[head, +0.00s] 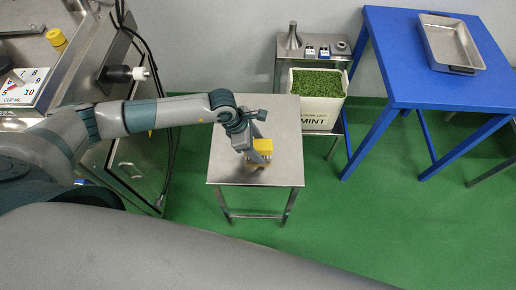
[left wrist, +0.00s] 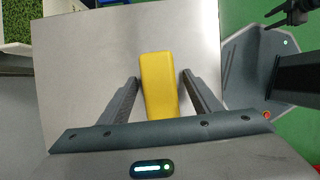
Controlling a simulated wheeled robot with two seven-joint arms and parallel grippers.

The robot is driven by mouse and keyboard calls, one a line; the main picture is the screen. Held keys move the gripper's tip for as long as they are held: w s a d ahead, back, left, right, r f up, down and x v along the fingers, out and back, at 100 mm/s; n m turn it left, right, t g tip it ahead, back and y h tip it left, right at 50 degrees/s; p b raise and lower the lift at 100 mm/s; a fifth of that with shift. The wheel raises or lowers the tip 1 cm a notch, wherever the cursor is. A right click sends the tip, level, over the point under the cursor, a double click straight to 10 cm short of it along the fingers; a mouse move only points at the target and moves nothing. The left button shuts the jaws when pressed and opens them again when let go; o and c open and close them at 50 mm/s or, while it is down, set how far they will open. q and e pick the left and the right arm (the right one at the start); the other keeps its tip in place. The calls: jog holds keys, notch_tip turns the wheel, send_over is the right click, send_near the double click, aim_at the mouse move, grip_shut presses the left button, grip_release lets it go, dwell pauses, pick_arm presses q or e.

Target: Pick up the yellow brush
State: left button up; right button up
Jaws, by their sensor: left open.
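The yellow brush (head: 263,146) is at the small steel table (head: 225,165), below my left gripper (head: 258,152) in the head view. In the left wrist view the brush (left wrist: 158,82) shows as a yellow block lying between the two fingers of my left gripper (left wrist: 158,88). The fingers are open, with a small gap on each side of the brush. The brush's lower end is hidden behind the gripper body.
A box of green mint (head: 318,112) stands behind the small table. A blue table (head: 400,80) with a metal tray (head: 450,45) is at the right. A steel machine (head: 85,60) with cables stands at the left. Green floor is clear at the lower right.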

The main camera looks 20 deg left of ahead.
aim_at(262, 144)
pick_arm(q)
jog(key=c, duration=1.2)
pick_arm(e)
jog(key=shift+d, duration=0.1)
pick_arm(q)
jog(key=shift+w+r+b, duration=0.1)
jog(key=shift+r+b, duration=0.2)
jog(key=shift+r, duration=0.15)
notch_tip(262, 144, up, 3)
jog(key=shift+d+r+b, duration=0.15)
jog(key=shift+b, duration=0.6)
jog(key=s+d+r, duration=0.1)
jog(key=s+d+b, duration=0.1)
jog(key=shift+s+d+r, duration=0.25)
jog(key=shift+d+r, duration=0.05)
jog(key=shift+r, duration=0.1)
jog(key=shift+s+d+r+b, duration=0.55)
jog(key=shift+s+d+r, duration=0.8)
jog(key=shift+d, duration=0.1)
jog(key=shift+s+d+r+b, duration=0.5)
jog(key=shift+s+d+r, duration=0.7)
jog(key=shift+s+d, duration=0.2)
pick_arm(e)
jog(key=w+a+f+t, duration=0.2)
jog(key=w+a, duration=0.2)
jog(key=w, duration=0.6)
jog(key=shift+t+y, duration=0.4)
jog(key=shift+w, duration=0.1)
